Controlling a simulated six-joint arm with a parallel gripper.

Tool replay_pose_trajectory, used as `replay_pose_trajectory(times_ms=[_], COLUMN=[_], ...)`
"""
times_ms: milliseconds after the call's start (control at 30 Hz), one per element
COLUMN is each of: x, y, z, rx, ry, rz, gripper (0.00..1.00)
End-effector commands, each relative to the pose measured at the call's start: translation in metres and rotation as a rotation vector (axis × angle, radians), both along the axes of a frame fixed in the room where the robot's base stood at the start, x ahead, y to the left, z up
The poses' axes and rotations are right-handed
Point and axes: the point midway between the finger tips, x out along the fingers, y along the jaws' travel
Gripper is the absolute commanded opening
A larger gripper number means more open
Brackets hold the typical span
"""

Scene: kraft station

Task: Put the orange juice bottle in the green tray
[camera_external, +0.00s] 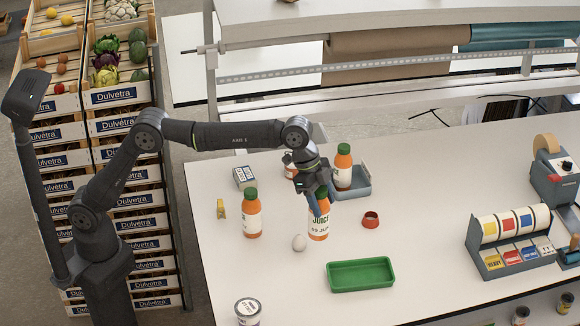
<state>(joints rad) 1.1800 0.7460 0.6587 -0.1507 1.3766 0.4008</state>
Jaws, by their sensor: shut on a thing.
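My gripper (312,190) is shut on an orange juice bottle (319,222) with a green cap and a white label reading JUICE. The bottle is upright; I cannot tell if its base touches the table. The empty green tray (361,289) lies on the table just in front and to the right of this bottle. A second orange bottle (251,222) stands upright to the left. A third orange bottle (343,178) stands behind, at the grey-blue tray (364,190). The gripper's fingers are partly hidden against the held bottle.
A white egg-like object (299,243) sits beside the held bottle, and a red ring (371,220) lies to its right. A yellow item (221,209) and a white can (248,310) are at left. A label dispenser (510,240) stands at right. The table (430,210) is clear between.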

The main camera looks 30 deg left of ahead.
Motion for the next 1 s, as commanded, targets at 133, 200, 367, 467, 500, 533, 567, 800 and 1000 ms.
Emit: replay_pose_trajectory(times_ms=[133,200,367,467,500,533,567,800,1000], x=[-0.058,-0.083,-0.126,-0.139,-0.139,-0.138,-0.134,-0.083,-0.046], y=[-0.032,-0.043,-0.060,-0.065,-0.067,-0.068,-0.069,-0.081,-0.091], z=[0.009,0.013,0.020,0.021,0.019,0.018,0.015,-0.016,-0.039], rx=[-0.001,-0.001,-0.003,-0.004,-0.004,-0.003,-0.003,-0.002,-0.004], ry=[-0.001,-0.002,-0.001,-0.001,0.000,-0.001,0.000,0.000,0.000], rz=[-0.008,-0.005,0.002,0.006,0.008,0.009,0.010,0.013,0.011], gripper=[0.03,0.03,0.03,0.03,0.03,0.03,0.03,0.03,0.03])
